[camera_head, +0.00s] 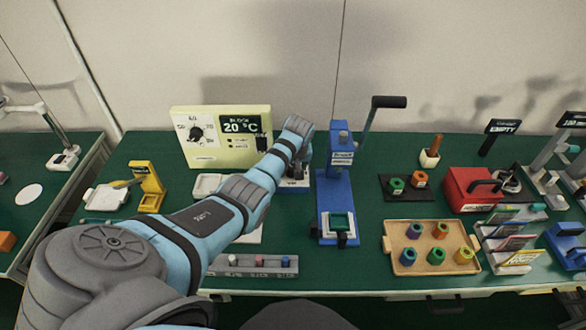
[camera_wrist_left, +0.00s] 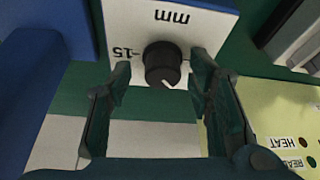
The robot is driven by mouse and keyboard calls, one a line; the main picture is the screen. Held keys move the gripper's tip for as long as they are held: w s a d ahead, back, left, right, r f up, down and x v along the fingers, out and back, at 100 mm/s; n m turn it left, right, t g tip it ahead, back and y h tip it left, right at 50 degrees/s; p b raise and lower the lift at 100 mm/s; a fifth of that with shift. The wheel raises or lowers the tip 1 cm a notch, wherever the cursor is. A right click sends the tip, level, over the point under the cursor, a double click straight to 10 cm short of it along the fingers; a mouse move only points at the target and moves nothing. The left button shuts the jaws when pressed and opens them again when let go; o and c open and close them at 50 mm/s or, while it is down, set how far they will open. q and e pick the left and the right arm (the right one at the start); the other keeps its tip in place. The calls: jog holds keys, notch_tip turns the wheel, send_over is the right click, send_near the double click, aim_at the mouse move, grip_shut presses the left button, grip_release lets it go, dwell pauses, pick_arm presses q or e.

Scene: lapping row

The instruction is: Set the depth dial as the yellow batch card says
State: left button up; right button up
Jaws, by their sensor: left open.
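The depth dial is a black knob (camera_wrist_left: 163,62) with a white pointer line, on a white plate (camera_wrist_left: 205,32) marked "mm" and "15", upside down in the left wrist view. The pointer faces down and slightly right there, away from "mm". My left gripper (camera_wrist_left: 158,75) is open, with one finger on each side of the knob; I cannot tell whether they touch it. In the head view my left gripper (camera_head: 298,158) hides most of the dial. A card with yellow (camera_head: 520,258) stands in the rack at right; its writing is too small to read.
A blue press (camera_head: 337,195) with a lever stands just right of my left gripper. A cream control box (camera_head: 205,150) reading "20 °C" is behind it to the left. A tan tray (camera_head: 405,262) of coloured rings and a red box (camera_head: 462,185) are at right.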

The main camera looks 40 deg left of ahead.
pick_arm(q)
jog(key=shift+s+r, duration=0.2)
jog(key=shift+s, duration=0.05)
jog(key=shift+c, duration=0.7)
jog(key=shift+w, duration=0.1)
grip_shut()
pick_arm(e)
jog(key=shift+s, duration=0.4)
jog(key=shift+r, duration=0.1)
